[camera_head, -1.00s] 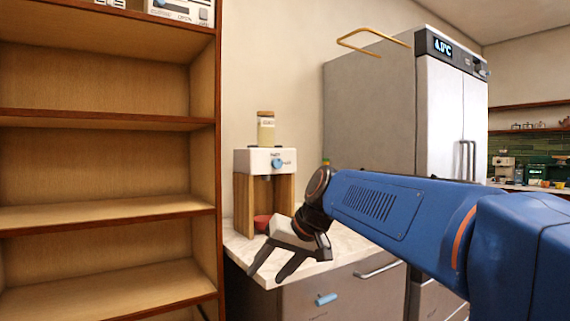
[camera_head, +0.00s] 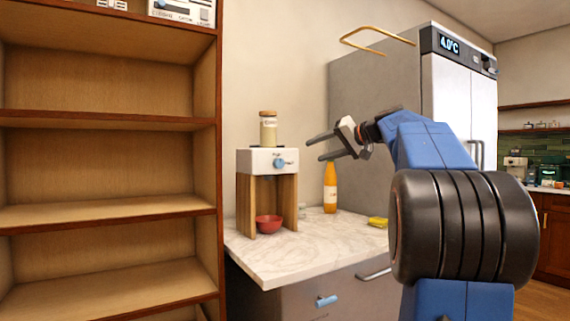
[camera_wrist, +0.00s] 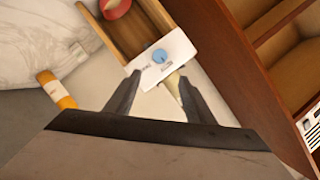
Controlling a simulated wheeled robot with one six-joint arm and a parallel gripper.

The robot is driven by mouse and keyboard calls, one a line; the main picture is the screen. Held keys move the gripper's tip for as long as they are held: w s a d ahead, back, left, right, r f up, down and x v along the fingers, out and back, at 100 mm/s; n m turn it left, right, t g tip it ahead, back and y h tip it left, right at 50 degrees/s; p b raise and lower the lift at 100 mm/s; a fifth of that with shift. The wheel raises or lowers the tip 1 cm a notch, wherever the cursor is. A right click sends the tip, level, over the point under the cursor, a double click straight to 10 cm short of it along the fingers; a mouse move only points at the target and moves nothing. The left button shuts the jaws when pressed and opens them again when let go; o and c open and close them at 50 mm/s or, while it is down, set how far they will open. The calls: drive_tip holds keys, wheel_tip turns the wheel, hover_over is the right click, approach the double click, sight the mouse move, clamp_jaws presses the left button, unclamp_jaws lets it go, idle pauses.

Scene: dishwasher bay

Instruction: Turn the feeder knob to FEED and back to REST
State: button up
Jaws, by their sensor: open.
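The feeder (camera_head: 243,199) stands on the counter, a wooden frame with a white head panel (camera_head: 253,160). Its round blue knob (camera_head: 279,163) is on the front of that panel, with small labels too blurred to read. My gripper (camera_head: 314,149) is open and empty, to the right of the knob and slightly above it, pointing left, apart from the feeder. In the wrist view the knob (camera_wrist: 160,56) shows ahead, beyond the open fingers (camera_wrist: 155,95). A jar (camera_head: 268,130) stands on top of the feeder.
A red bowl (camera_head: 268,224) sits under the feeder. An orange bottle (camera_head: 330,188) and a yellow item (camera_head: 378,222) stand on the marble counter (camera_head: 290,262) at right. A wooden shelf (camera_head: 105,215) stands close on the left; a steel fridge (camera_head: 375,95) is behind my arm.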

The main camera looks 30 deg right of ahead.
sight(281, 163)
drive_tip(key=x, duration=1.7)
drive_tip(key=shift+s+f, duration=0.1)
drive_tip(key=shift+f, duration=0.05)
drive_tip(key=c, duration=1.1)
